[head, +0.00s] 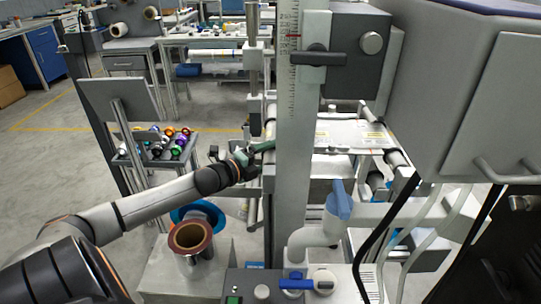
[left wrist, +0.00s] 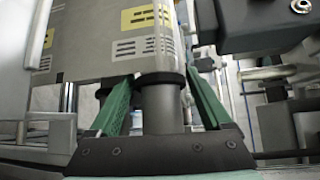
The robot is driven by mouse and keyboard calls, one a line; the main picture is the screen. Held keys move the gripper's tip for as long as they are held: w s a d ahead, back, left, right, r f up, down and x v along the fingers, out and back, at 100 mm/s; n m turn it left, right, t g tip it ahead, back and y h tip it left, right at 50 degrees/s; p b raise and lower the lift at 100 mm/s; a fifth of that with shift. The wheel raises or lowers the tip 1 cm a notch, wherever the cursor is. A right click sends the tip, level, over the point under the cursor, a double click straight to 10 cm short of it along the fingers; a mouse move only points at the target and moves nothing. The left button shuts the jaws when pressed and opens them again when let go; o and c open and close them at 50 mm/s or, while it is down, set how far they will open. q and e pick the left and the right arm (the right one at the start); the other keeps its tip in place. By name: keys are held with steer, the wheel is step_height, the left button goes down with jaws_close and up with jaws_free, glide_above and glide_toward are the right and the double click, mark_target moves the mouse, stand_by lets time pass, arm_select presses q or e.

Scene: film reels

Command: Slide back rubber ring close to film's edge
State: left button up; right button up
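In the left wrist view, a black rubber ring (left wrist: 159,79) sits around a grey roller shaft (left wrist: 162,108), beside the clear film's edge (left wrist: 158,45). My left gripper (left wrist: 160,77) has its two green fingers on either side of the shaft, with the tips level with the ring. The tips look very close to the ring's sides; I cannot tell whether they press on it. In the head view, my left gripper (head: 262,147) reaches to the machine's left side, by the grey column. The ring is hidden or too small there. My right gripper is not in view.
A scaled grey column (head: 292,150) stands just right of my left gripper. A panel with yellow labels (left wrist: 100,40) lies behind the roller. A reel (head: 190,237) stands below my left arm, and a tray of coloured spools (head: 125,155) is at left.

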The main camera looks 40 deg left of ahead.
arm_select(q)
steer(key=shift+o, duration=1.2)
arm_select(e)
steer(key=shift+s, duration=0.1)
arm_select(q)
steer(key=shift+s+r, duration=0.1)
steer(key=shift+s, duration=0.7)
steer(key=s+r+p, duration=0.1)
steer(key=s+p, duration=0.2)
steer(key=s, duration=0.7)
steer(key=shift+s+a+r, duration=0.3)
steer(key=shift+s+a, duration=0.1)
steer(key=shift+a, duration=0.05)
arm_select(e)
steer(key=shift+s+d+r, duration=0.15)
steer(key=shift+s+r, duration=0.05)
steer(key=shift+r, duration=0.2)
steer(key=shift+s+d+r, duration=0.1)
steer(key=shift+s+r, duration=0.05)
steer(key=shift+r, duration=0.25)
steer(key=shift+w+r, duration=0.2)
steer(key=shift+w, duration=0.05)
